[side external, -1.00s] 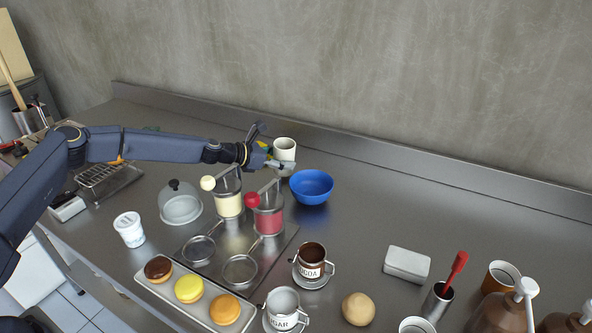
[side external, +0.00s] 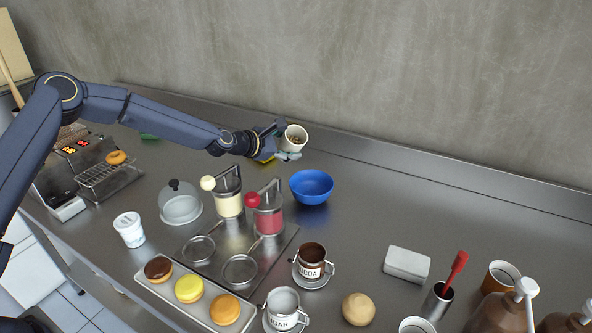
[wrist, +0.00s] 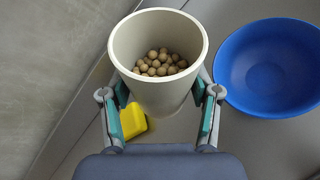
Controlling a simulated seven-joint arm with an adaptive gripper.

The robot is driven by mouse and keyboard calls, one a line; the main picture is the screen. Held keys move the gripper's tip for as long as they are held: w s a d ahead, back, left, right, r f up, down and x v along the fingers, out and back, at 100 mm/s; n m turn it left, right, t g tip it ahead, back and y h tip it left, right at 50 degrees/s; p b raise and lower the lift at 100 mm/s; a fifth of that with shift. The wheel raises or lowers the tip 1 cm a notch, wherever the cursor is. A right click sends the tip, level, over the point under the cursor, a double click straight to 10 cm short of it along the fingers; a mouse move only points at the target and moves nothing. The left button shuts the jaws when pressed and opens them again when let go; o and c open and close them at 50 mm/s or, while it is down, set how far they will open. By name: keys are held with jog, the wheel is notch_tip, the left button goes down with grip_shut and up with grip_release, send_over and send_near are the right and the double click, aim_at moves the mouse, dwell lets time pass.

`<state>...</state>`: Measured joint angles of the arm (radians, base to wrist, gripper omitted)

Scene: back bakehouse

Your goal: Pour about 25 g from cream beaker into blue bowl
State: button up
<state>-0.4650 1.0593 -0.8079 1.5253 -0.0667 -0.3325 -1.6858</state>
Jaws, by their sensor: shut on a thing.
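The cream beaker (side external: 295,135) is held in my gripper (side external: 280,143), behind and left of the blue bowl (side external: 311,186). In the wrist view the beaker (wrist: 158,50) stands between the two fingers of my gripper (wrist: 161,112), its mouth facing the camera. Several round tan balls (wrist: 160,63) lie in the bottom of it. In the side view its mouth tips toward the camera. The blue bowl (wrist: 270,68) is to the right in the wrist view, apart from the beaker, and its visible inside looks empty.
A yellow block (wrist: 133,121) lies below the beaker in the wrist view. The counter right of the bowl is clear.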

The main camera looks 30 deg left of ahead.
aim_at(289, 145)
jog(key=shift+s+d+r+m+t+y, duration=0.1)
jog(key=shift+d+r+m+t+y, duration=0.15)
jog(key=shift+r+m, duration=0.25)
jog(key=shift+s+d+r+m+t+y, duration=0.15)
jog(key=shift+r+m+y, duration=0.1)
jog(key=shift+r+m, duration=0.2)
jog(key=shift+w+a+r+m, duration=0.1)
jog(key=shift+r+m, duration=0.05)
jog(key=shift+m, duration=0.2)
jog(key=shift+f+m+t+y, duration=0.3)
jog(key=shift+m+t+y, duration=0.2)
jog(key=shift+m+y, duration=0.2)
jog(key=shift+r+m, duration=0.25)
jog(key=shift+m, duration=0.05)
jog(key=shift+r+m+t, duration=0.2)
jog(key=shift+m+t, duration=0.1)
jog(key=shift+t, duration=0.1)
jog(key=shift+s+d+f+m+t+y, duration=0.2)
jog(key=shift+d+m, duration=0.1)
jog(key=shift+d, duration=0.15)
jog(key=shift+s+d+f+m+t+y, duration=0.1)
jog(key=shift+s+d+f+m+y, duration=0.1)
jog(key=shift+d+m, duration=0.15)
dwell(1.4)
